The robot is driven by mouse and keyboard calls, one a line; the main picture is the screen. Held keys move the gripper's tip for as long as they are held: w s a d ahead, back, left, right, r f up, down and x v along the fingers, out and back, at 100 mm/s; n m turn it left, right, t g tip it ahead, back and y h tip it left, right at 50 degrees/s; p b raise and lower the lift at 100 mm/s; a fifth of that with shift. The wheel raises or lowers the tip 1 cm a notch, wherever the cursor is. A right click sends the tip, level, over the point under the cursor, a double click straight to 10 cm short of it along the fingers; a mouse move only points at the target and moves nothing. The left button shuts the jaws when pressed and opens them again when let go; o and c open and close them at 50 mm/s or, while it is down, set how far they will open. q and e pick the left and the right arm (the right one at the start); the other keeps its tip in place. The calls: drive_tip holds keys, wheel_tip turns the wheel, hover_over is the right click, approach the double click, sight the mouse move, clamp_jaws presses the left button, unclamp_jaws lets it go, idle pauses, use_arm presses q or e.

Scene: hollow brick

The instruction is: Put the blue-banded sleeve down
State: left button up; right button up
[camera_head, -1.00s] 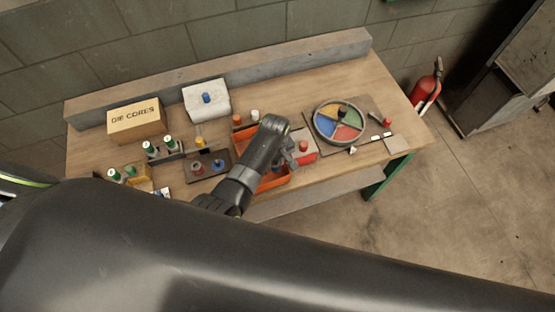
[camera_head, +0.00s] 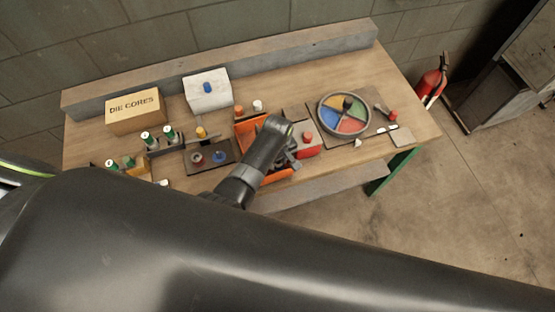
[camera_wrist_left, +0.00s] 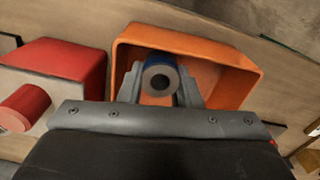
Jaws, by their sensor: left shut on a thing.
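My left gripper (camera_head: 290,160) is over the front right part of the orange bin (camera_head: 246,131), and its fingertips are hard to make out in the head view. In the left wrist view, my left gripper (camera_wrist_left: 159,88) is shut on the blue-banded sleeve (camera_wrist_left: 158,83), a grey ring seen end-on with a dark hole and blue behind it. The sleeve is between the two fingers, in front of the orange bin (camera_wrist_left: 235,75). I cannot tell whether it touches the bin floor. The sleeve is hidden in the head view. My right gripper is not in view.
A red block with a red knob (camera_head: 307,137) stands just right of the bin. Farther right is a round tray with coloured sectors (camera_head: 322,110). Left are a dark board with pegs (camera_head: 200,168), green-topped bottles (camera_head: 169,134), a DIE CORES box (camera_head: 136,112) and a white block (camera_head: 208,97).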

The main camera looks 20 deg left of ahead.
use_arm(q)
drive_tip(key=o, duration=1)
drive_tip(key=shift+f, duration=0.1)
drive_tip(key=shift+o, duration=0.2)
